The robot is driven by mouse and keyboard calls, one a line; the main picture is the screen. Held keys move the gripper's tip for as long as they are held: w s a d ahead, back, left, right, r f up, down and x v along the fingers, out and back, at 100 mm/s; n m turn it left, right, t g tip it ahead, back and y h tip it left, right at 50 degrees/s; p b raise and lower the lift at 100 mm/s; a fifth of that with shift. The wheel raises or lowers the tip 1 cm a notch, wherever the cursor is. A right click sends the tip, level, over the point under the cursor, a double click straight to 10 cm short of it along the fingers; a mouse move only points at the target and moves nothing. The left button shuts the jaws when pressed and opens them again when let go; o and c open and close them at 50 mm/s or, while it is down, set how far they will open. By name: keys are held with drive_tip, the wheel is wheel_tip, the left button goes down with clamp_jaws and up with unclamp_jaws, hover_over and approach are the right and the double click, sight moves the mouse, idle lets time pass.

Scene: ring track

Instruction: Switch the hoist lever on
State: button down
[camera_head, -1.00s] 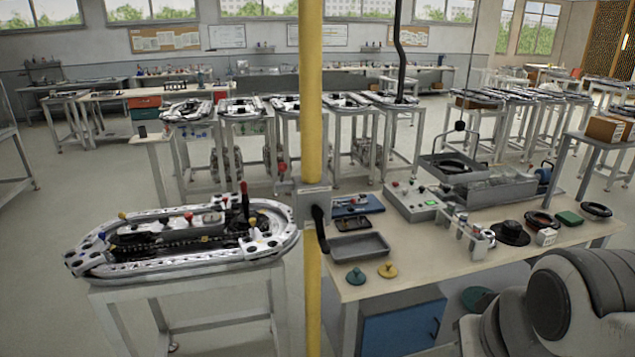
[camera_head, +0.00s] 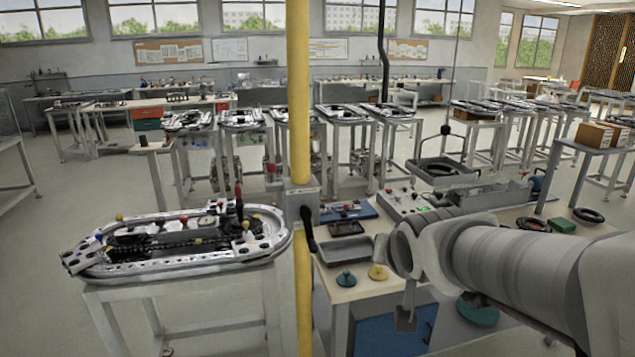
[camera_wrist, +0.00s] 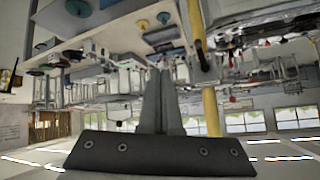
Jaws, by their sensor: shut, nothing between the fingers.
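The hoist lever (camera_head: 307,228) is a black handle on a small grey box (camera_head: 302,198) fixed to the yellow post (camera_head: 299,100). In the head view it slants downward beside the post. My gripper (camera_head: 406,318) shows small at the end of my bent arm, low in front of the workbench, to the right of the lever and apart from it. In the wrist view my gripper (camera_wrist: 163,70) has its two grey fingers together with nothing between them. The yellow post (camera_wrist: 211,110) also shows there, right of the fingers.
The workbench (camera_head: 338,291) right of the post holds a grey tray (camera_head: 342,251), green and yellow knobbed discs, and a control box (camera_head: 400,202). A ring track (camera_head: 170,245) on a stand is left of the post. Open floor lies further left.

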drive_tip(key=w+a+f+m+t+y+b, duration=0.1)
drive_tip(key=w+a+m+t+y, duration=0.3)
drive_tip(key=w+a, duration=0.4)
drive_tip(key=w+a+f+m+t+y+b, duration=0.2)
drive_tip(key=w+a+m+t+y, duration=0.3)
drive_tip(key=w+a, duration=0.3)
drive_tip(key=w, duration=0.3)
drive_tip(key=shift+a+y+b, duration=0.35)
drive_tip(key=shift+y, duration=0.05)
drive_tip(key=shift+r, duration=0.1)
